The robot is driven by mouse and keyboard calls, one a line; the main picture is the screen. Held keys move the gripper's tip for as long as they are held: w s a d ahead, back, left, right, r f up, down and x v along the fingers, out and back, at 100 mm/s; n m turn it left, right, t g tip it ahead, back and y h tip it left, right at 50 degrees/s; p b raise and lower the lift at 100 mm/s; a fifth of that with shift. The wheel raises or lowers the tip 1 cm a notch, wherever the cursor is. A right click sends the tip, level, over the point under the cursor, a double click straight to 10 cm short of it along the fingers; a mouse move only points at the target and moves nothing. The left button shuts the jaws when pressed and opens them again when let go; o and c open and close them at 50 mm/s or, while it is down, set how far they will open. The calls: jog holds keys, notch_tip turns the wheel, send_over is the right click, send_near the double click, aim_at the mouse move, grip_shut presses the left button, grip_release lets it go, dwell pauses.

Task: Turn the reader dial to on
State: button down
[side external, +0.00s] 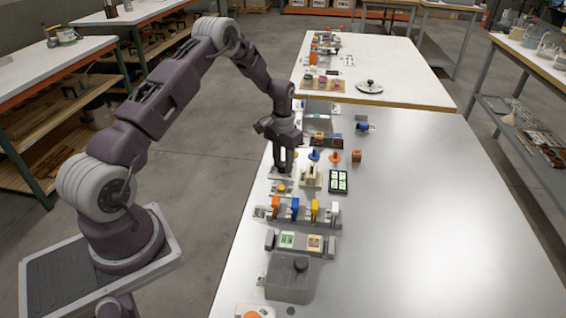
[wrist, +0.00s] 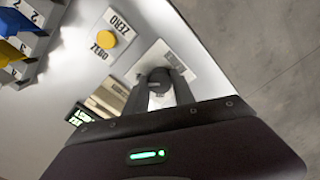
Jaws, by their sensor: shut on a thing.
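The reader dial (wrist: 159,77) is a dark round knob on a white plate (wrist: 154,54) with markings I cannot read. My gripper (wrist: 161,88) has its two fingers on either side of the dial, shut on it. In the side external view my gripper (side external: 283,168) points down over a white plate at the table's left edge. The fingers hide the dial there, and I cannot tell which way it is turned.
An orange button (wrist: 106,39) on a plate marked ZERO sits beside the dial plate. A beige block (side external: 310,180) and a black panel (side external: 339,181) stand close to my gripper. A rack (side external: 297,215) with coloured pieces is nearer the camera. The table's right side is clear.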

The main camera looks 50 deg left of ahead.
aim_at(283, 164)
jog(key=shift+m, duration=0.4)
jog(key=c, duration=1.1)
grip_release()
jog(key=shift+o, duration=0.2)
notch_tip(283, 164, up, 7)
jog(key=shift+r, duration=0.1)
